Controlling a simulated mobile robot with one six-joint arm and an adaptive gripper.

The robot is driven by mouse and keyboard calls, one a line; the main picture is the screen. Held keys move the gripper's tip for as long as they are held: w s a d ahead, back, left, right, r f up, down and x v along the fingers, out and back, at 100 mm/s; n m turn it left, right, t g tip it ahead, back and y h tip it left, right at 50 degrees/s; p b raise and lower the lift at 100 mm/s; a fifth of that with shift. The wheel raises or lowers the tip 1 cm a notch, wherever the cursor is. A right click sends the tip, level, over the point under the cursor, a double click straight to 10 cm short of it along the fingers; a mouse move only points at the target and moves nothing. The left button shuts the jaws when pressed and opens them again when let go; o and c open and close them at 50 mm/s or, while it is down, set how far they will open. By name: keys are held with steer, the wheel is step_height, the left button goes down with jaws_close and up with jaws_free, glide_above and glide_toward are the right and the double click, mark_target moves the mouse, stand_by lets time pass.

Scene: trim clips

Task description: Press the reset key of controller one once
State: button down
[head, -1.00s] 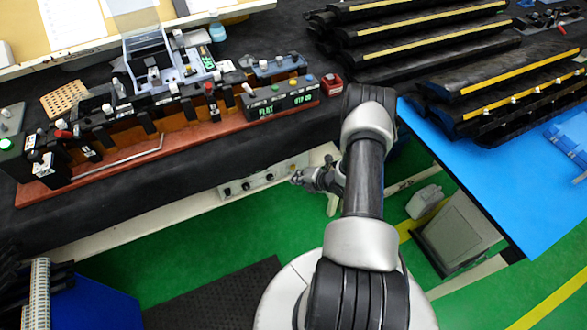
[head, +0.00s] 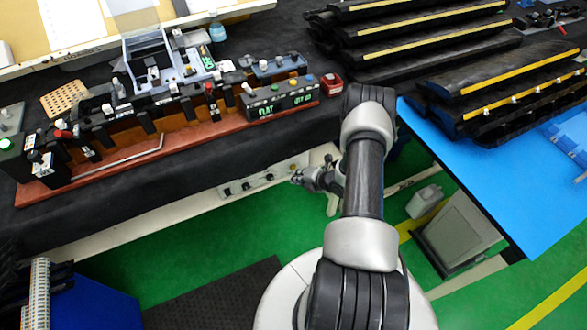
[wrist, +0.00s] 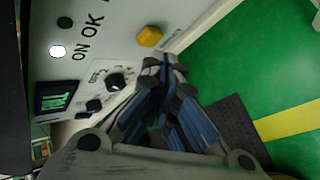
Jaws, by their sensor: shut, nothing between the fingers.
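A pale control panel (head: 262,182) with dark knobs is mounted low under the dark bench. In the wrist view the panel (wrist: 110,45) carries ON and OK lettering, one lit white lamp, one dark lamp, black knobs and a small green-lit display (wrist: 58,98). A yellow key (wrist: 150,36) sits on the panel near its edge. No reset or controller-one label is readable. My gripper (wrist: 165,68) is shut and empty, its tips close to the panel and below the yellow key in the picture. Contact cannot be told. In the head view my gripper (head: 299,178) is at the panel's right end.
The bench top above holds a red-brown rail (head: 100,172) with several black clips and a box with green displays (head: 284,102). A blue table (head: 480,175) with black trim parts stands right. A grey bin (head: 460,237) stands under it. Green floor is open in front of the panel.

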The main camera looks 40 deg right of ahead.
steer(key=shift+w+d, duration=0.1)
steer(key=shift+w, duration=0.25)
steer(key=shift+w+d+b, duration=0.1)
steer(key=shift+w+b, duration=0.35)
steer(key=shift+b, duration=0.05)
stand_by(0.7)
steer(key=shift+s, duration=0.15)
steer(key=shift+s+a, duration=0.2)
steer(key=shift+s, duration=0.55)
steer(key=shift+s, duration=0.1)
steer(key=s, duration=0.2)
steer(key=s+a+p, duration=0.1)
steer(key=s, duration=0.1)
steer(key=shift+s+a, duration=0.1)
steer(key=shift+s, duration=0.25)
stand_by(0.6)
